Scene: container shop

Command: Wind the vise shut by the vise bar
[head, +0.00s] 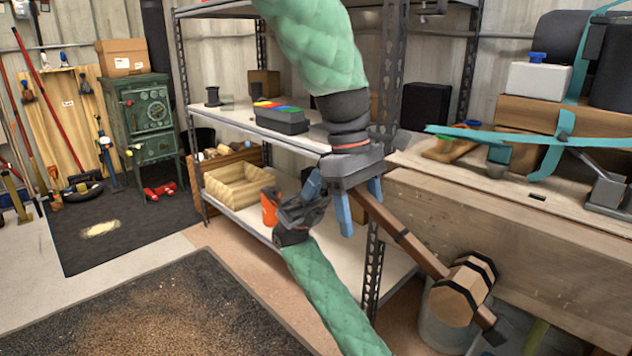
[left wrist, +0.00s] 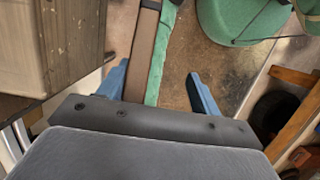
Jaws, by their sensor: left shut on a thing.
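The vise bar (head: 412,245) is a long wooden bar with a black band. It slants through an octagonal wooden hub (head: 462,288) at the front of the workbench, its lower end below the hub. My left gripper (head: 358,208), with blue fingers, is at the bar's upper end and shut on it. In the left wrist view the bar (left wrist: 139,65) runs between the blue fingers, nearer the left one. My right gripper (head: 292,200) is left of the left one, away from the bar. Its fingers are partly hidden, with an orange piece beside it.
The workbench (head: 520,240) fills the right side, with a white jug (head: 540,80) and straps on top. A bucket (head: 438,320) stands below the hub. A metal shelf (head: 235,125) stands behind my arms. The dark mat (head: 160,315) at front left is clear.

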